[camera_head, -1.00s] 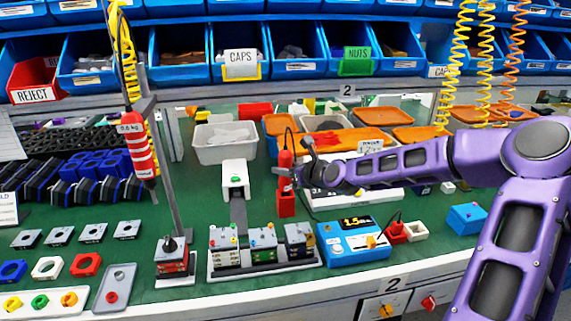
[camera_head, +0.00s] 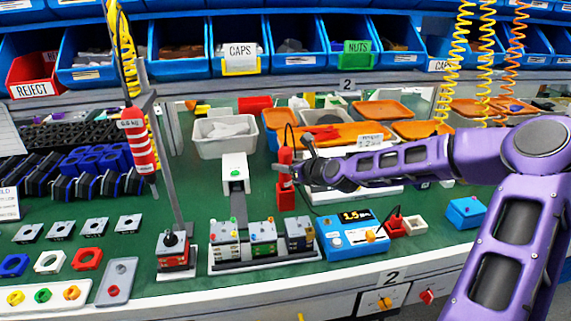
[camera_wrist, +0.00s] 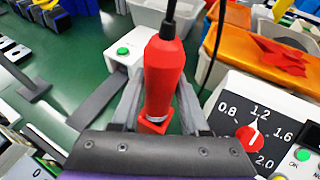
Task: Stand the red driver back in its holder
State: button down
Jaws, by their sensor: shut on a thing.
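The red driver (camera_head: 286,160) is upright in my gripper (camera_head: 287,176), with a black cord leaving its top. In the wrist view the driver (camera_wrist: 164,75) stands between the two grey fingers, and my gripper (camera_wrist: 155,112) is shut on its body. The red holder (camera_head: 287,198) is a small block on the green bench directly below the driver. A bit of the holder (camera_wrist: 153,126) shows under the driver in the wrist view. The driver's lower end is hidden, so I cannot tell whether it is inside the holder.
A white device with a green button (camera_head: 235,173) stands left of the holder. A white dial box (camera_wrist: 262,125) is close on the right. A blue meter (camera_head: 352,236) and a rack of switches (camera_head: 263,240) are in front. Orange trays (camera_head: 340,133) are behind.

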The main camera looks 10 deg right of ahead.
jog(key=shift+f, duration=0.45)
dwell(0.9)
jog(key=shift+c, duration=1.6)
grip_release()
jog(key=shift+f, duration=0.1)
jog(key=shift+s+d, duration=0.1)
jog(key=p+v, duration=0.3)
jog(key=v, duration=1.4)
jog(key=shift+p, duration=0.4)
jog(key=shift+s, duration=0.1)
